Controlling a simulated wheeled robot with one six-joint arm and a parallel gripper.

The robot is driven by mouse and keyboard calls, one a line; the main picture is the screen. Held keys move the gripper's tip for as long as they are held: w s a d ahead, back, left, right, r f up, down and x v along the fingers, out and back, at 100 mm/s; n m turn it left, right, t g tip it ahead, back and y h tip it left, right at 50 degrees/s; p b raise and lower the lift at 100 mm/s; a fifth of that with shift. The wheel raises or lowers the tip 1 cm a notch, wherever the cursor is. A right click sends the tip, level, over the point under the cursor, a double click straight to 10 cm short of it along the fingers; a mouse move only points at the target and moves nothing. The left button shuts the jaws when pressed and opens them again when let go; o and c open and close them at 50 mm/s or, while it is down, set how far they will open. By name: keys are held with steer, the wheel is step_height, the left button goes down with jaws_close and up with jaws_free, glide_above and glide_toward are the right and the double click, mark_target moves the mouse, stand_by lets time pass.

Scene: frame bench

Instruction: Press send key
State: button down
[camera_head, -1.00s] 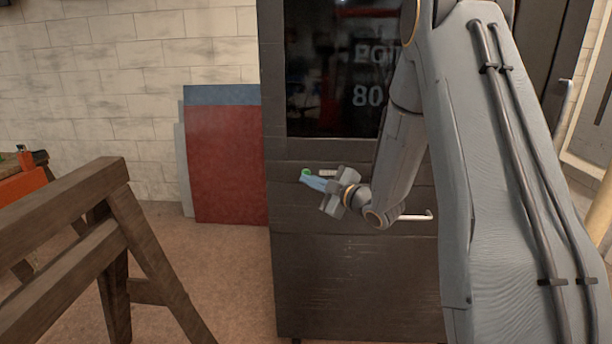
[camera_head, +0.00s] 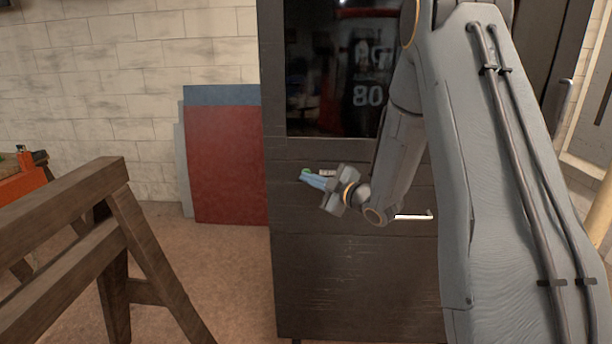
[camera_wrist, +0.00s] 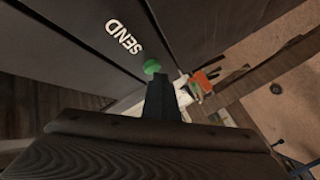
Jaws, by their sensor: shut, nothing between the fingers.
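The send key is a small green round button (camera_wrist: 152,67) on a dark cabinet front, beside the white word SEND (camera_wrist: 125,37) in the wrist view. In the head view the green key (camera_head: 306,173) shows at the left of the cabinet (camera_head: 350,270), below its dark screen (camera_head: 335,70). My gripper (camera_head: 312,179) is shut and empty, with its fingertips at the key. In the wrist view the tips of my gripper (camera_wrist: 157,78) overlap the key's lower edge. I cannot tell whether they touch it or whether it is pushed in.
A white handle (camera_head: 413,217) sticks out from the cabinet, below and right of my gripper. A wooden trestle (camera_head: 120,210) stands at the front left. Red and blue panels (camera_head: 225,160) lean on the brick wall. Open floor lies between trestle and cabinet.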

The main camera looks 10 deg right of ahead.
steer(key=shift+w+d, duration=0.1)
steer(key=shift+w, duration=0.3)
stand_by(0.3)
steer(key=shift+s+a, duration=0.25)
steer(key=shift+s, duration=0.65)
steer(key=shift+s, duration=0.1)
steer(key=shift+s+a+p, duration=0.2)
steer(key=shift+s+a, duration=0.05)
steer(key=shift+s, duration=0.5)
steer(key=shift+s+a+p, duration=0.2)
steer(key=shift+s+a, duration=0.1)
steer(key=shift+s, duration=0.45)
steer(key=shift+s+a+p, duration=0.2)
steer(key=shift+s+a, duration=0.05)
steer(key=shift+s, duration=0.5)
